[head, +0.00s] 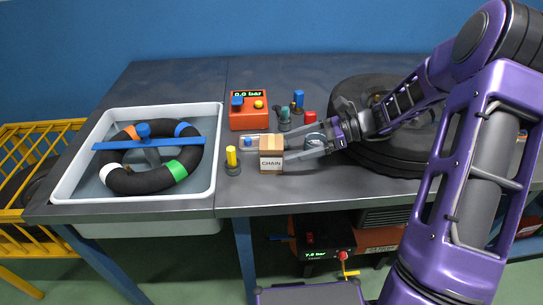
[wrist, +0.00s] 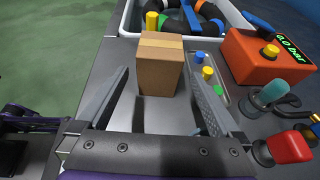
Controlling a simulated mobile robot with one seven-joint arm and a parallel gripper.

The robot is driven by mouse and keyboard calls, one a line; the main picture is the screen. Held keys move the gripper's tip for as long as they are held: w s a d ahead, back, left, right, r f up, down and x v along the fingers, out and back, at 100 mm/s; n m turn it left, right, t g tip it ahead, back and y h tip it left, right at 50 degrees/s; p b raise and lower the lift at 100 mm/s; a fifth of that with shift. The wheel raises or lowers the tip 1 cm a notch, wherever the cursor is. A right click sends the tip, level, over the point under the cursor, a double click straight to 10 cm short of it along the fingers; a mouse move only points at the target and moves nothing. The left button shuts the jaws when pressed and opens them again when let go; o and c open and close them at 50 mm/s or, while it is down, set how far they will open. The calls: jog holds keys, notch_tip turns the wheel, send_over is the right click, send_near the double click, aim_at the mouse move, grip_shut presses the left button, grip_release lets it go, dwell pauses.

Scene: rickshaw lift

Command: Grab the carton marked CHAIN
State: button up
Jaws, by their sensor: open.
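The carton marked CHAIN (head: 271,160) is a small brown box with a lighter tape strip and a white label. It stands upright on the grey bench near the front edge. It also shows in the wrist view (wrist: 159,72), ahead of and between the lines of the two fingers. My gripper (head: 292,150) reaches in from the right with its fingers spread and nothing held. In the wrist view my gripper (wrist: 160,92) is open, one finger on each side of the carton's near end. Whether a finger touches the carton is unclear.
A small tray (wrist: 208,75) with coloured caps lies right beside the carton. A yellow-topped post (head: 232,158) stands left of it. An orange gauge box (head: 249,120) stands behind. A white basin (head: 66,187) holds a ring-shaped tube. A tyre (head: 380,158) lies at right.

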aim_at(260, 155)
jog(key=b+x, duration=0.1)
jog(key=x, duration=0.8)
jog(key=shift+s+a, duration=0.1)
jog(key=shift+a, duration=0.2)
grip_shut()
